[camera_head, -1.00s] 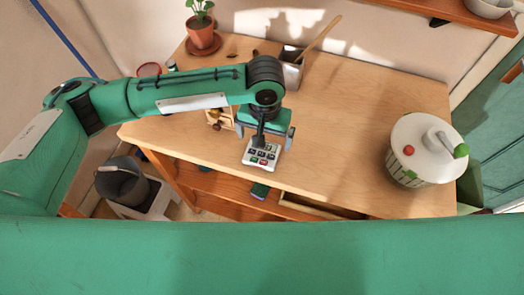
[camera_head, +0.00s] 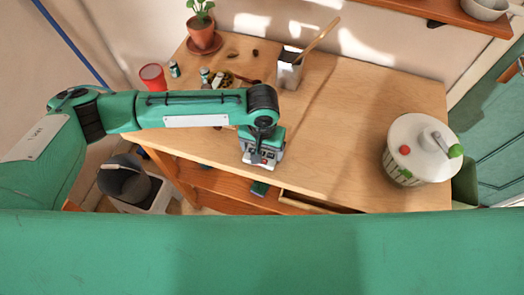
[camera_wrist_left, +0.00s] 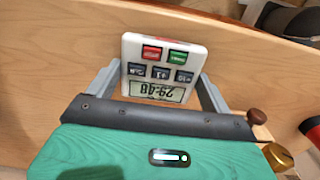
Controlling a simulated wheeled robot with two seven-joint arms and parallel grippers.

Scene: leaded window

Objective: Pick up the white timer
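The white timer (camera_head: 265,161) lies near the front edge of the wooden table, partly covered by my left gripper in the head view. In the left wrist view the timer (camera_wrist_left: 165,65) shows a grey display, dark buttons and a red and a green button. My left gripper (camera_head: 262,157) is down over it, with one finger on each side. In the wrist view the fingers (camera_wrist_left: 162,82) stand apart, close to the timer's sides; whether they touch it is unclear. My right gripper is in neither view.
A white round-lidded container (camera_head: 420,140) stands at the table's right. Small jars (camera_head: 206,76) and a red cup (camera_head: 152,77) are at the back left. A metal holder (camera_head: 289,70) with a wooden spoon is behind. The middle right of the table (camera_head: 340,140) is clear.

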